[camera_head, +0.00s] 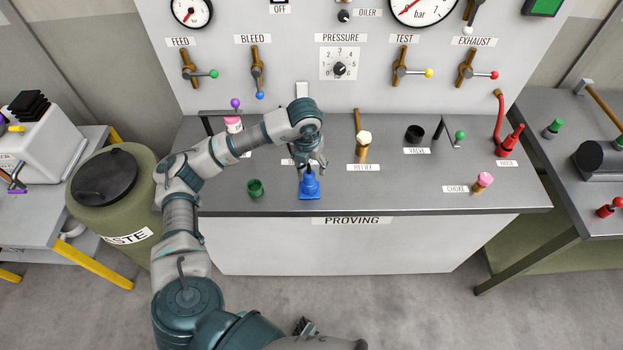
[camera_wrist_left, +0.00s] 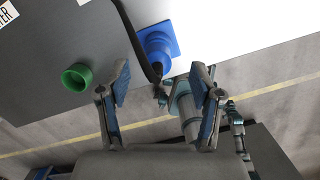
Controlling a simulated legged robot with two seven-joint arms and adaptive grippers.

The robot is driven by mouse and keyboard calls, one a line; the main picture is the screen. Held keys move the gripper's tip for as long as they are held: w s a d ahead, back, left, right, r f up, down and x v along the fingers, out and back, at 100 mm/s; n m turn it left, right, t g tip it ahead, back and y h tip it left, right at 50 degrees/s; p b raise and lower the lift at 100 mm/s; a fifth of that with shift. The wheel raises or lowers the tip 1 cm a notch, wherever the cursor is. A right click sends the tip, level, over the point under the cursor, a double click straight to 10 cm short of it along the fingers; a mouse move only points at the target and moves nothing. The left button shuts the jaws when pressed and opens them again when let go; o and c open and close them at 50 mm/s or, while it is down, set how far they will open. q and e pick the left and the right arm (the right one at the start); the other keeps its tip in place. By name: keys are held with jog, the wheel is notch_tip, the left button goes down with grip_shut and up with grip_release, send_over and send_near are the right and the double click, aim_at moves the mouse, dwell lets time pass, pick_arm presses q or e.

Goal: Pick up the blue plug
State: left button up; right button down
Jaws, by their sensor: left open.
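The blue plug (camera_head: 309,188) stands upright on its square base near the front edge of the grey bench top. It also shows in the left wrist view (camera_wrist_left: 158,46), beyond the fingertips. My left gripper (camera_head: 311,166) points down just above the plug, and its fingers hide part of the plug's top. In the left wrist view the left gripper (camera_wrist_left: 162,80) is open, with fingers spread wide and nothing held between them. A small dark part at the bottom of the head view may be my right gripper (camera_head: 305,327); its jaws are unclear.
A green cup-like piece (camera_head: 255,188) stands left of the plug. A brass relief valve (camera_head: 362,146) stands behind right, and a pink-topped choke (camera_head: 483,182) is far right. The bench's front edge (camera_head: 400,211) is close to the plug. The bench top right of the plug is clear.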

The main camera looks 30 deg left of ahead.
aim_at(310, 174)
pick_arm(q)
jog(key=shift+s+f, duration=0.1)
jog(key=shift+f, duration=0.15)
jog(key=f, duration=0.4)
jog(key=shift+w+a+f, duration=0.25)
jog(key=shift+a+f, duration=0.25)
jog(key=shift+f, duration=0.05)
jog(key=shift+d, duration=0.2)
jog(key=shift+d+r, duration=0.2)
jog(key=shift+d, duration=0.1)
jog(key=c, duration=1.2)
jog(key=shift+a, duration=0.1)
grip_shut()
pick_arm(e)
jog(key=shift+s+f, duration=0.15)
jog(key=shift+s, duration=0.5)
pick_arm(q)
jog(key=shift+a, duration=0.1)
pick_arm(e)
jog(key=shift+s, duration=0.1)
